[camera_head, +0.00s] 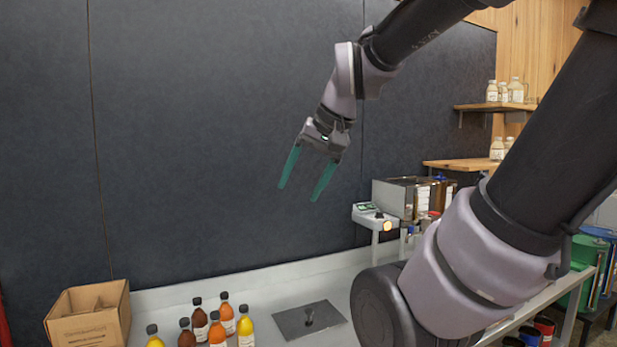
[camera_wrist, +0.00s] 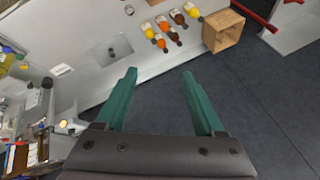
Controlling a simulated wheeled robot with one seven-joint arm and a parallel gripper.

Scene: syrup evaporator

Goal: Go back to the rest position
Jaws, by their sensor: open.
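My gripper (camera_head: 302,185) is raised high above the counter, in front of the dark wall panel, with its two green fingers spread apart and nothing between them. In the wrist view my gripper (camera_wrist: 160,85) shows the same open, empty fingers. The fingers touch nothing. My arm reaches in from the upper right of the head view and covers part of the counter's right side.
Several bottles with orange, yellow and brown contents (camera_head: 217,329) stand on the counter (camera_head: 275,289) beside an open cardboard box (camera_head: 88,318). A dark square plate (camera_head: 293,322) lies to their right. A metal evaporator (camera_head: 398,196) stands farther right. Wooden shelves (camera_head: 485,107) hold jars.

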